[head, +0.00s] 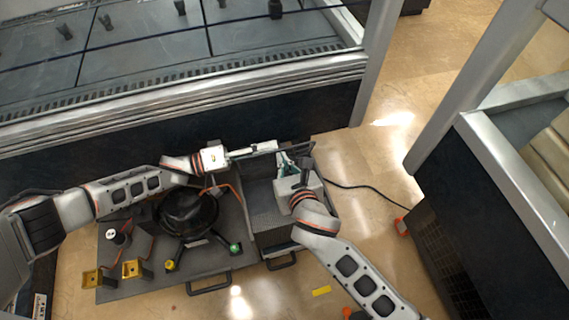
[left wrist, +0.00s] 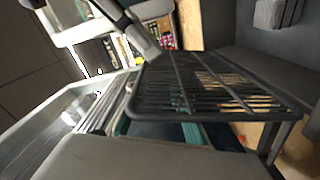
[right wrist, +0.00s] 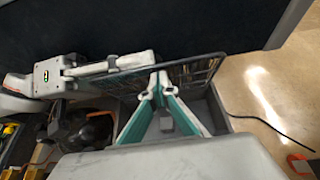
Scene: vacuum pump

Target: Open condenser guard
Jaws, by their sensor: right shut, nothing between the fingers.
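The condenser guard is a dark wire grille (left wrist: 215,88) that lies across the left wrist view. In the right wrist view the grille (right wrist: 200,72) stands raised along the back of the grey box. My left gripper (head: 262,148) reaches from the left to the guard's left part. Its teal fingers are mostly hidden behind the grille in its own wrist view, so I cannot tell its opening or contact. My right gripper (right wrist: 160,74) is shut and empty, its tips overlapping the front of the grille; I cannot tell if they touch. It also shows in the head view (head: 284,160).
The pump cart (head: 125,285) carries a black round pump part (head: 188,212), yellow brackets (head: 133,268) and a green knob (head: 235,248). The open grey box (head: 262,203) is at its right. A dark-panelled bench stands close behind. A black cable (head: 365,188) crosses the floor at right.

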